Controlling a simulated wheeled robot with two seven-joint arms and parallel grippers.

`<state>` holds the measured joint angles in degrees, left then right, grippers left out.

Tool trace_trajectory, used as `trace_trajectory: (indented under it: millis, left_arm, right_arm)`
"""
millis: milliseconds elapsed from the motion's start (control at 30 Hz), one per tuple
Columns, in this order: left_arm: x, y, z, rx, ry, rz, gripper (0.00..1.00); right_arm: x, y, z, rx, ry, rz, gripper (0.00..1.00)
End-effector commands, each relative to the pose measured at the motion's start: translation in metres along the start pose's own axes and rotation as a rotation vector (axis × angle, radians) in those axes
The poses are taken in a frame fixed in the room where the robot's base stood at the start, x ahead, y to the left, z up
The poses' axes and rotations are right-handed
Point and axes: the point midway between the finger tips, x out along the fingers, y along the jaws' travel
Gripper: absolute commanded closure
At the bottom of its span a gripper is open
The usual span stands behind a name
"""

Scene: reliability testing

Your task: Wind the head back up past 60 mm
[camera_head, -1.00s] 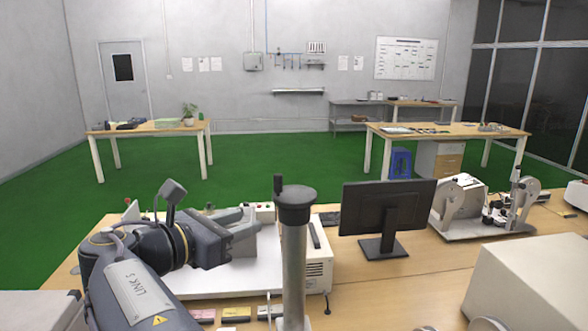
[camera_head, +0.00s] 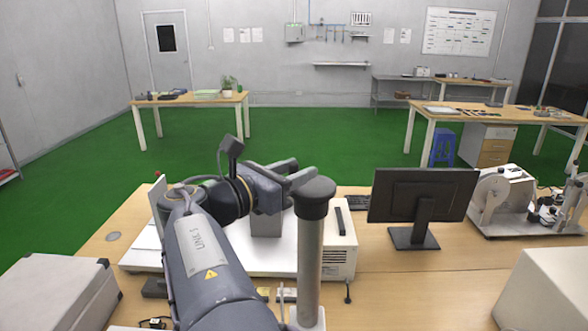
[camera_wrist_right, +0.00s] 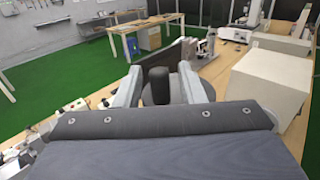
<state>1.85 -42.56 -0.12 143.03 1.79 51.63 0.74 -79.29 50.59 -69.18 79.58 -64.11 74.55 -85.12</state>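My right gripper (camera_head: 292,173) comes in from the left and points right, just behind and left of the dark round cap on an upright grey post (camera_head: 310,260). In the right wrist view its two fingers (camera_wrist_right: 161,67) stand apart, with a dark upright cylinder (camera_wrist_right: 156,86) between them, in front of a grey disc (camera_wrist_right: 192,88). A gap shows right of the cylinder; contact on its left is unclear. A white machine (camera_head: 341,240) stands behind the post on the bench. The head and any height reading cannot be made out. My left gripper is out of view.
A black monitor (camera_head: 421,197) stands right of the post. A device with round wheels (camera_head: 490,200) sits farther right. Large pale boxes occupy the bench's front left (camera_head: 60,290) and front right (camera_head: 545,285). Bare bench top (camera_head: 395,280) lies between the post and the right box.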

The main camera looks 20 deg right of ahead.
Motion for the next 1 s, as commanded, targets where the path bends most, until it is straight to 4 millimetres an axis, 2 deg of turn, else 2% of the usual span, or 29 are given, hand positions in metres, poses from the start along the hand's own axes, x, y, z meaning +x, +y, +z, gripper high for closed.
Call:
trace_trajectory:
  millis: [167,400,467,767,1000]
  left_arm:
    - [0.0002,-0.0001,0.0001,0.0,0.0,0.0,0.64]
    - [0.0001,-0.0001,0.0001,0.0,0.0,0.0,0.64]
    - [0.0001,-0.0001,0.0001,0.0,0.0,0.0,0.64]
    - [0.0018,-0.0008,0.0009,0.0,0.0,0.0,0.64]
    - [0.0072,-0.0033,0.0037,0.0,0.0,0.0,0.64]
  right_arm:
    - [0.0003,-0.0001,-0.0002,0.0,0.0,0.0,0.64]
    - [0.0,0.0,-0.0002,0.0,0.001,0.0,0.94]
    - [0.0,0.0,-0.0002,0.0,0.001,0.0,1.0]
    - [-0.0007,-0.0011,-0.0008,0.001,0.003,0.032,1.0]
    - [-0.003,-0.0054,-0.0021,0.003,0.005,0.159,1.0]
